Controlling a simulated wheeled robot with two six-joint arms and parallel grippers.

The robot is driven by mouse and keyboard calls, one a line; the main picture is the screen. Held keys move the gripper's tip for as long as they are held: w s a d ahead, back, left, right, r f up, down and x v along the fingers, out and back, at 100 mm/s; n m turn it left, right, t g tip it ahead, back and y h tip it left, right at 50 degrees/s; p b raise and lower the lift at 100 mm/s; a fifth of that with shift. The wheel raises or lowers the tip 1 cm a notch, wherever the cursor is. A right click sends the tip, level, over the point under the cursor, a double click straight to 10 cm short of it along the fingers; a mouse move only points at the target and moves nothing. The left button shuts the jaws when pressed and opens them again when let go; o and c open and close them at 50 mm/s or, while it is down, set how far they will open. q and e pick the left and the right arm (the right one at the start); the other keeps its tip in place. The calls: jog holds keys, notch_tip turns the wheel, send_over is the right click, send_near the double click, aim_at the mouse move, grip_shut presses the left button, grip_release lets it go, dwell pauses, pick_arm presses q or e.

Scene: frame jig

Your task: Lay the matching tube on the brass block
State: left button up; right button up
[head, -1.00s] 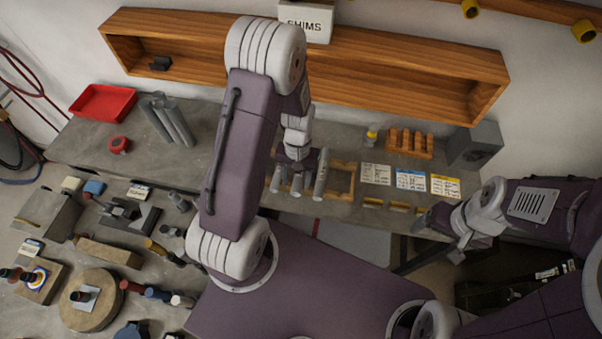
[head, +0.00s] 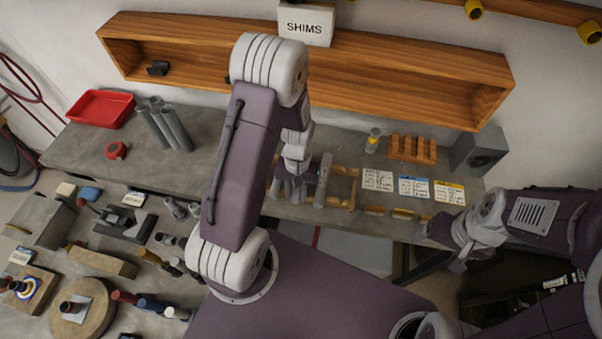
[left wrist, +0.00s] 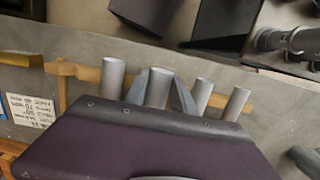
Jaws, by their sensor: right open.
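Several grey tubes stand in a wooden frame at the bench's front edge; one tube (head: 323,180) shows clear of my arm in the head view. My left gripper (head: 292,186) is down among these tubes. In the left wrist view its fingers flank one grey tube (left wrist: 158,88), with other tubes (left wrist: 113,76) on both sides; whether they press on it is unclear. Small yellowish, brass-looking blocks lie in front of the cards, one left (head: 376,210) and one middle (head: 402,213). My right gripper (head: 445,246) is open and empty beyond the bench's front right edge.
White, blue and yellow label cards (head: 414,187) lie right of the frame (head: 343,187). A wooden rack (head: 412,150) and a grey box (head: 477,148) stand behind. A red tray (head: 101,108) and loose tubes (head: 165,125) are at left. The left bench is crowded.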

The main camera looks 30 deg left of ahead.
pick_arm(q)
grip_shut()
notch_tip(320, 180, up, 9)
jog(key=p, duration=0.8)
jog(key=shift+r+p, duration=0.15)
jog(key=shift+p, duration=0.15)
